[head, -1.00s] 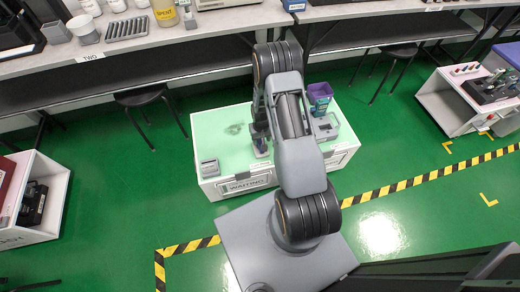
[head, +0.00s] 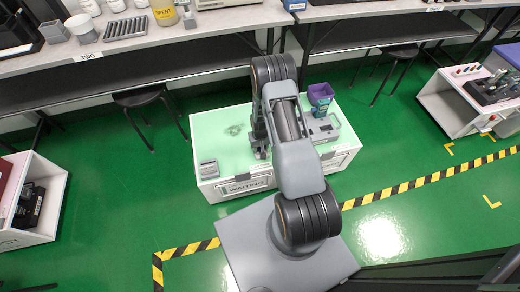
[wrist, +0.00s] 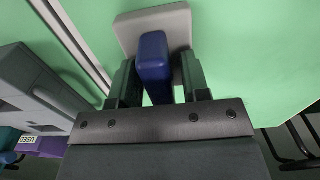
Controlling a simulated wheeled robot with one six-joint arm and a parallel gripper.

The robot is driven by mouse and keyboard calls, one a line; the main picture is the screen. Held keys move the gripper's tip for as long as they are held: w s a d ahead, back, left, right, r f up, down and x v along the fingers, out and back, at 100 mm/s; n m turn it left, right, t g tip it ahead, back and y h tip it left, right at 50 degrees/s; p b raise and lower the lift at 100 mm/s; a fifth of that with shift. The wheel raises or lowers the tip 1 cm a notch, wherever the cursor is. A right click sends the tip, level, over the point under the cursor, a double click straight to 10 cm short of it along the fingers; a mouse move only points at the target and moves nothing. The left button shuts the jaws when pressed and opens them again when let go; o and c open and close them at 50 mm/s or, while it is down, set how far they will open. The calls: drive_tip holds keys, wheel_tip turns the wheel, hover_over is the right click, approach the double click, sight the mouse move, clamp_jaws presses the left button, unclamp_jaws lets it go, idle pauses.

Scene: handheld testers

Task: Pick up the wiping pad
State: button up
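The wiping pad shows in the wrist view as a light grey plate with an upright blue handle (wrist: 154,58). It sits on the pale green top of the white cabinet (head: 210,140). My gripper (wrist: 158,82) reaches over the pad with one finger on each side of the handle. A gap shows between the handle and the right finger; the left finger is very close to the handle or touching it. In the head view my arm hides the pad, and my gripper (head: 260,150) is low over the cabinet top.
A grey device (head: 324,130) and a purple container (head: 320,96) stand on the cabinet's right side. A small grey tester (head: 208,169) stands at its front left. A long workbench (head: 190,35) with stools under it runs behind. The cabinet top's left part is mostly clear.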

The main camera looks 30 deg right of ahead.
clamp_jaws()
drive_tip(key=shift+r, duration=0.15)
drive_tip(key=shift+r, duration=0.3)
wheel_tip(320, 180, up, 2)
drive_tip(key=shift+r+p, duration=0.1)
drive_tip(key=shift+p, duration=0.55)
drive_tip(key=s+d+r+p, duration=0.3)
drive_tip(key=s+d+r, duration=0.4)
drive_tip(key=s+r, duration=0.3)
drive_tip(key=shift+s+p, duration=0.3)
drive_tip(key=shift+s, duration=0.7)
drive_tip(key=shift+d, duration=0.1)
